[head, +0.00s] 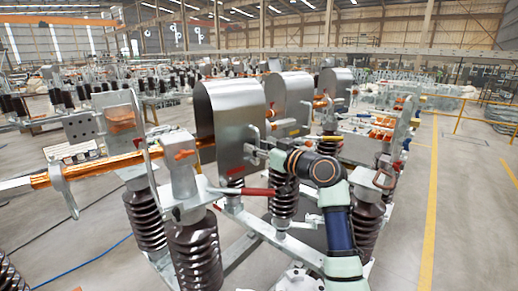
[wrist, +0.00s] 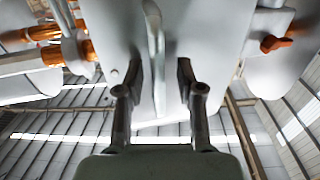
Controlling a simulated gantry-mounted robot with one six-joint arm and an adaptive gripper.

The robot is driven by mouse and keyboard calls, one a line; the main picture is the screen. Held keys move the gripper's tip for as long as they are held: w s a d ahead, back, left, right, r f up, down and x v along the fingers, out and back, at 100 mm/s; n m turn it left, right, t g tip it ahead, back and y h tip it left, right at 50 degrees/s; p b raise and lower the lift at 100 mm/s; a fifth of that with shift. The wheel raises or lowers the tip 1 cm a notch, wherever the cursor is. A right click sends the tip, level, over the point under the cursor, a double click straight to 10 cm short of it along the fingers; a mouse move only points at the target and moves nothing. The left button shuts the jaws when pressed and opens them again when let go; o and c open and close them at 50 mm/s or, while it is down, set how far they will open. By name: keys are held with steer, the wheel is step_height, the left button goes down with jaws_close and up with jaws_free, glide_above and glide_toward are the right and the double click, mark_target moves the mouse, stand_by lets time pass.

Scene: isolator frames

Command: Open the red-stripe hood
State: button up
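Three grey sheet-metal hoods stand in a row in the head view: the nearest hood (head: 228,112), a middle hood (head: 291,92) and a far hood (head: 338,82). A small red mark shows low on the nearest hood; I cannot clearly make out a stripe. My gripper (head: 257,152) is at the right side of the nearest hood, by its bar handle (head: 254,133). In the wrist view my gripper (wrist: 155,78) has its two dark fingers apart. The metal handle (wrist: 156,45) runs down in front of the hood's panel (wrist: 125,25), lined up between the fingers. Whether the fingers touch it is unclear.
Brown ribbed insulators (head: 195,255) stand on the grey steel frame around my arm. A red-gripped lever (head: 258,192) sticks out below the nearest hood. An orange-wrapped bar (head: 95,168) extends to the left. The floor at the right, by the yellow line (head: 430,215), is clear.

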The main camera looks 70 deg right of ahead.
steer(key=v, duration=1.2)
steer(key=w+a+f+n+y+p, duration=0.15)
steer(key=w+a+f, duration=0.25)
steer(key=w+a, duration=0.45)
steer(key=w+a+f+n+g+y+p, duration=0.1)
steer(key=w+a+f+y+p, duration=0.15)
steer(key=w+a, duration=0.6)
steer(key=w+a+f+n+y+p, duration=0.15)
steer(key=w+a+f, duration=0.25)
steer(key=a, duration=0.8)
steer(key=s+a+f+g+y+p, duration=0.1)
steer(key=s+a+f, duration=0.1)
steer(key=a, duration=1.2)
steer(key=s+a+f+n+g+y+p, duration=0.1)
steer(key=s+a+f+p, duration=0.1)
steer(key=a, duration=1.2)
steer(key=shift+s+f+y, duration=0.35)
steer(key=shift+s+f, duration=0.1)
steer(key=shift+s, duration=0.25)
